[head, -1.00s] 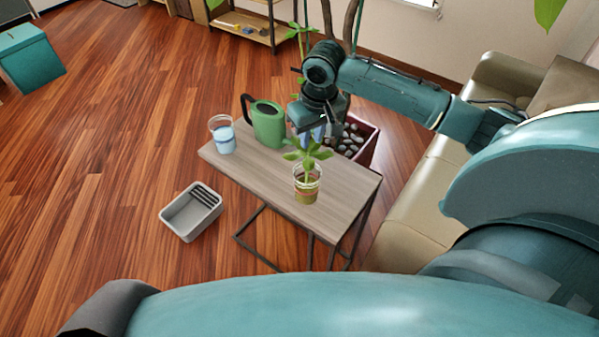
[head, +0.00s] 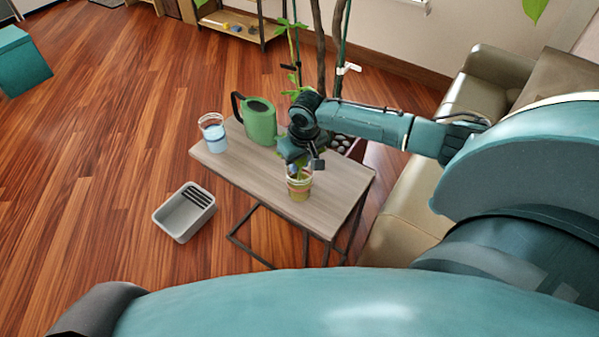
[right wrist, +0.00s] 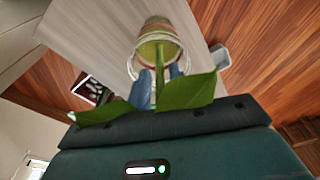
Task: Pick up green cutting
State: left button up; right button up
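The green cutting stands in a clear cup (head: 299,188) with yellowish-green contents on the small wooden table (head: 335,194). My right gripper (head: 297,165) is right above the cup in the head view and hides most of the leaves. In the right wrist view, the cutting's broad leaf (right wrist: 188,93) lies close to the gripper body. Its stem runs down into the cup (right wrist: 158,48) between the two blue fingers (right wrist: 160,85). The fingers look apart, one on each side of the stem, with no clear grip on it. My left gripper is not in view.
A green watering can (head: 260,122) and a cup of bluish liquid (head: 213,134) stand on the table's far left part. A grey bin (head: 185,212) is on the floor left of the table. A large potted plant is behind, a beige sofa (head: 425,195) at right.

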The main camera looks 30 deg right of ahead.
grip_shut()
jog(key=shift+r, duration=0.1)
